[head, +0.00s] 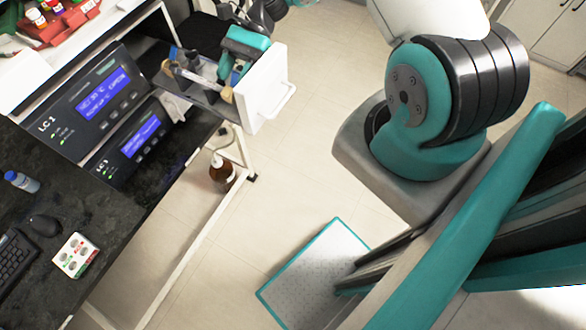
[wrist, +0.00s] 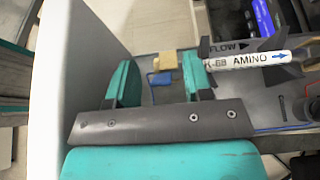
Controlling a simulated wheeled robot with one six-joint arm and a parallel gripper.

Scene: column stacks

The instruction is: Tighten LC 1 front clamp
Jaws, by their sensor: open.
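The LC 1 unit (head: 90,104) has a lit blue display, and a grey tray (head: 204,94) with a white front panel (head: 262,88) stands out to its right. A white column labelled AMINO (wrist: 250,60) lies along the tray, with black holders around it. A tan block (wrist: 164,62) and a small blue piece (wrist: 160,78) sit near the panel end. I cannot tell which part is the front clamp.
A second unit (head: 130,143) sits below LC 1. The black bench holds a mouse (head: 42,227), a keyboard (head: 14,256) and a small vial (head: 22,181).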

